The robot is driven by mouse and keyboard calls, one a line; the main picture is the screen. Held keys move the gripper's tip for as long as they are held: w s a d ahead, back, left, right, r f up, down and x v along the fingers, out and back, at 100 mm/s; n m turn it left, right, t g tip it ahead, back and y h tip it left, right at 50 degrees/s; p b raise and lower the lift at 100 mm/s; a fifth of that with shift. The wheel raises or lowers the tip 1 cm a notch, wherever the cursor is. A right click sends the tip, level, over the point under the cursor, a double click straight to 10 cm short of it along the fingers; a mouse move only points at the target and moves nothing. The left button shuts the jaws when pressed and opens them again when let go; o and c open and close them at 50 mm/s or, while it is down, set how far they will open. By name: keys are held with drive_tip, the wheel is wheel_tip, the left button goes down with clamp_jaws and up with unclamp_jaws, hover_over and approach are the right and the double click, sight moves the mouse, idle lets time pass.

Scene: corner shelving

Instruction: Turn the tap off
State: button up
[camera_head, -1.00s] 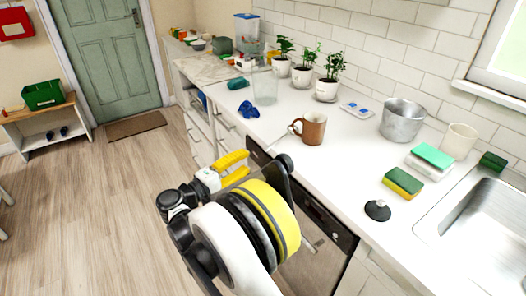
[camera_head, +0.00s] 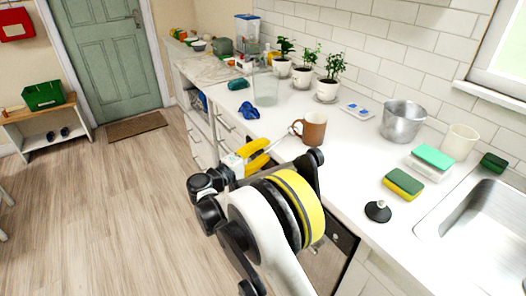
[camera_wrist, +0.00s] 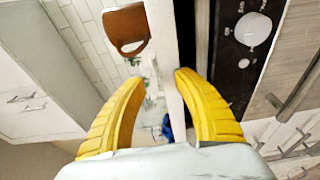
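No tap shows in any view. The metal sink (camera_head: 480,225) is cut off by the right edge of the head view. My gripper (camera_head: 268,150) has yellow fingers and is by the front edge of the counter, left of the brown mug and well left of the sink. In the wrist view my gripper (camera_wrist: 157,80) has its two fingers wide apart, with nothing held between them. The counter edge and part of the wall show beyond the gap.
The brown mug (camera_head: 312,128) stands close to my gripper, and also shows in the wrist view (camera_wrist: 125,28). A sponge (camera_head: 403,184), a black plug (camera_head: 378,211), a metal pot (camera_head: 402,121) and a cream cup (camera_head: 459,141) stand towards the sink. Open floor (camera_head: 110,220) lies left.

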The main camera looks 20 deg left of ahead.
clamp_jaws()
drive_tip(key=shift+r, duration=0.1)
wheel_tip(320, 180, up, 2)
drive_tip(key=shift+r+p, duration=0.15)
drive_tip(key=shift+p, duration=0.45)
drive_tip(key=s+a+r, duration=0.2)
drive_tip(key=s+a, duration=0.1)
drive_tip(key=s, duration=0.3)
drive_tip(key=s+a+r+p, duration=0.1)
drive_tip(key=s+a+r, duration=0.2)
drive_tip(key=s, duration=0.3)
drive_tip(key=shift+s+a+p, duration=0.2)
drive_tip(key=shift+a+p, duration=0.1)
